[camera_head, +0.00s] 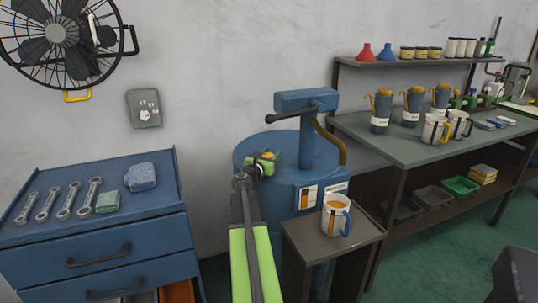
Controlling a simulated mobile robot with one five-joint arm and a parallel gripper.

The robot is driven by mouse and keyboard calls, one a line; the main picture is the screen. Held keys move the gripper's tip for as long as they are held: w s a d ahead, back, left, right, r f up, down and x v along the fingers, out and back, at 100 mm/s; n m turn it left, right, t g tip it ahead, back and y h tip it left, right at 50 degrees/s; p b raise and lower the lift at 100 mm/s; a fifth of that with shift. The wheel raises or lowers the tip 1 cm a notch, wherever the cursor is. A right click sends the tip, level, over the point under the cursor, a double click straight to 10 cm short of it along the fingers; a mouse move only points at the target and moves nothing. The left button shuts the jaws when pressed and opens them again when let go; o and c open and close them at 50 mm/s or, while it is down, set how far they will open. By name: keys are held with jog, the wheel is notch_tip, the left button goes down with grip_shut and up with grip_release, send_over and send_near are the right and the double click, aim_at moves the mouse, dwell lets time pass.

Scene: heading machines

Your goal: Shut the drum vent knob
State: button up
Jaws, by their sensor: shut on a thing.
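The blue drum (312,178) stands against the wall with a blue pump head and a dark lever on top. My gripper (266,159) is at the left part of the drum's top, at the end of my arm. It is shut on the small yellow drum vent knob (267,155). The jaws and my arm cover most of the knob, so I cannot tell how far it is turned.
A small stand (340,252) with a white and orange mug (336,215) is in front of the drum. A blue tool cabinet (95,263) with wrenches is at left. A workbench (405,144) with jugs and mugs is at right. The pump lever (290,115) reaches over the drum top.

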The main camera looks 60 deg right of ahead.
jog(key=m+g, duration=0.1)
jog(key=g, duration=0.1)
jog(key=m+g, duration=0.3)
jog(key=g, duration=0.1)
jog(key=shift+s+d+g, duration=0.1)
jog(key=shift+s+g, duration=0.3)
jog(key=shift+s+a+m+g+y, duration=0.1)
jog(key=shift+s+m+g+y, duration=0.1)
jog(key=shift+m+g+y, duration=0.4)
jog(key=shift+s+a+m+g+y, duration=0.1)
jog(key=shift+s+m+g+y, duration=0.2)
jog(key=shift+m+g, duration=0.65)
jog(key=shift+s+a+m+g+y, duration=0.1)
jog(key=shift+m+g+y, duration=0.4)
jog(key=shift+g, duration=0.55)
jog(key=shift+s, duration=0.1)
jog(key=o, duration=1.4)
jog(key=shift+c, duration=0.2)
jog(key=v, duration=0.7)
jog(key=shift+w+a, duration=0.25)
